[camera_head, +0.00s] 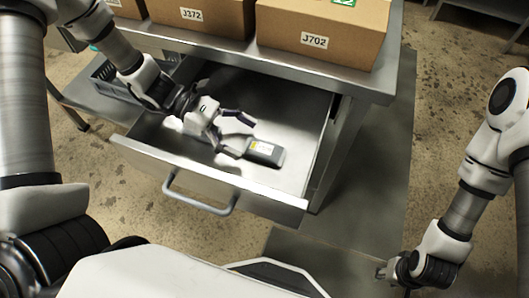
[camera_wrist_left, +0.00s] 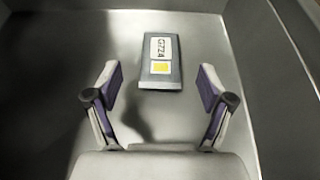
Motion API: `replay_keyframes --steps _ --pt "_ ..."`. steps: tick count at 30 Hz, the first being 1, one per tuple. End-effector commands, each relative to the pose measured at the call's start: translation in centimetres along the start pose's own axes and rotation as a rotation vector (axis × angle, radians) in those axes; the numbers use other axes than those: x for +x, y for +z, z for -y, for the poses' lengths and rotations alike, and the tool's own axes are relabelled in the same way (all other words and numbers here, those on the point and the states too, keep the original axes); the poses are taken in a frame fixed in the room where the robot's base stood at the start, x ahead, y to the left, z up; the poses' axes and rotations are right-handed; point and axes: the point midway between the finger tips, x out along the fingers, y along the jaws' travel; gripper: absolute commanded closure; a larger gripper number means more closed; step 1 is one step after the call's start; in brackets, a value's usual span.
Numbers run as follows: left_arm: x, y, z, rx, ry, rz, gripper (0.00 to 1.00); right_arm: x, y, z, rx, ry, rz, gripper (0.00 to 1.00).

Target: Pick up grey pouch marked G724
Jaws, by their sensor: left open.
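The grey pouch (camera_head: 265,152) marked G724 lies flat on the floor of the open drawer (camera_head: 298,170). In the left wrist view the pouch (camera_wrist_left: 160,62) shows its white label and a yellow square, just beyond the fingertips and centred between them. My left gripper (camera_head: 238,134) is inside the drawer, open and empty, with its fingers pointing at the pouch. The same gripper (camera_wrist_left: 160,85) shows its two fingers spread wide in the left wrist view. My right gripper (camera_head: 388,272) hangs low at the right, away from the drawer; its fingers are too small to read.
Cardboard boxes marked J372 (camera_head: 203,14) and J702 (camera_head: 318,35) stand on the metal table (camera_head: 384,84) above the drawer. The drawer's front wall has a handle (camera_head: 198,205). A grey-blue crate (camera_head: 106,80) sits behind my left arm. Drawer walls surround my left gripper.

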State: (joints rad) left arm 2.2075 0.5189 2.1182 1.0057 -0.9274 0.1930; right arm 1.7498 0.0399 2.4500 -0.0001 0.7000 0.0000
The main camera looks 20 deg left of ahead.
Motion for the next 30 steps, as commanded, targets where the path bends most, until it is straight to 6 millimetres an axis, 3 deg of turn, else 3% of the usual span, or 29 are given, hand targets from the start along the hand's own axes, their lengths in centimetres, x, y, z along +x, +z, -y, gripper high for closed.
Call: replay_keyframes --steps 9,17,19,23,30 --pt "4.9 -0.1 0.1 -0.001 -0.006 -0.002 0.19 1.2 0.0 0.0 0.000 0.000 0.000 0.60" --pt "5.5 0.1 0.0 0.000 0.001 0.001 0.19 1.2 0.0 0.0 0.000 0.000 0.000 0.60" --pt "5.5 0.1 0.0 0.000 0.001 0.001 0.36 1.2 0.0 0.0 0.000 0.000 0.000 0.60" --pt "5.5 0.1 0.0 0.000 0.001 0.001 0.82 1.2 0.0 0.0 0.000 0.000 0.000 0.60" --pt "5.5 0.1 0.0 0.000 0.000 0.001 0.83 1.2 0.0 0.0 0.000 0.000 0.000 0.60"
